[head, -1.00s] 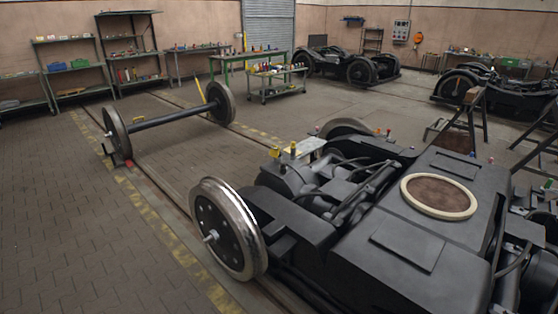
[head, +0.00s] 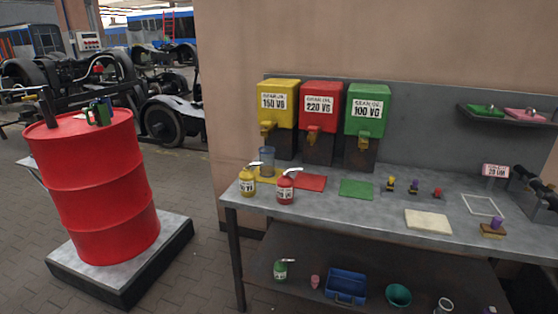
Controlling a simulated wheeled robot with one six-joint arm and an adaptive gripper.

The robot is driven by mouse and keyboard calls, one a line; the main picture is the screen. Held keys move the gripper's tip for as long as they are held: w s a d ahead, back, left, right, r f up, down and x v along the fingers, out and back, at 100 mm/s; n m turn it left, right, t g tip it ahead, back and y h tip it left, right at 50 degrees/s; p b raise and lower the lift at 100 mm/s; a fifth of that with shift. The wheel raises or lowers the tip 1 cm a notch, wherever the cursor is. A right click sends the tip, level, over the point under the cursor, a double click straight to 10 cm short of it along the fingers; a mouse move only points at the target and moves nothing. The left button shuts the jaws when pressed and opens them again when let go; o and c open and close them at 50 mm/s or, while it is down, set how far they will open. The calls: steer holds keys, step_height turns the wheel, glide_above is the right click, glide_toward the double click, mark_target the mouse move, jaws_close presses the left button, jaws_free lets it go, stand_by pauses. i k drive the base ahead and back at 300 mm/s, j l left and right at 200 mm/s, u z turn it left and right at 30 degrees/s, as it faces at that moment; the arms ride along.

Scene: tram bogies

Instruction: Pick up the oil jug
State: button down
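Several jug-like oil containers are in the head view, and I cannot tell which one is the oil jug. A yellow jug (head: 247,187) with a label and a pale spout stands at the front left of the workbench. A red jug (head: 285,190) of the same kind stands just right of it. A green jug (head: 280,271) stands on the lower shelf. A clear greyish vessel (head: 267,163) stands on a yellow mat behind the yellow jug. My gripper is not in view.
The workbench (head: 390,225) has yellow, red (head: 319,101) and green oil dispensers on its back panel. A red mat (head: 309,182) and green mat (head: 356,189) lie below. A red drum (head: 95,190) stands on a low platform at left. Floor shows between platform and bench.

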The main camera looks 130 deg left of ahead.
mark_target(267, 162)
steer(key=u, duration=3.85)
steer(key=j+z, duration=0.15)
steer(key=j, duration=0.45)
steer(key=k+j+z, duration=0.15)
steer(key=j, duration=0.45)
steer(key=j+z, duration=0.1)
steer(key=j, duration=0.5)
steer(key=k+j+z, duration=0.15)
steer(key=j, duration=0.45)
steer(key=i+l, duration=0.3)
steer(key=i, duration=0.15)
steer(key=i+l, duration=0.3)
steer(key=i, duration=0.15)
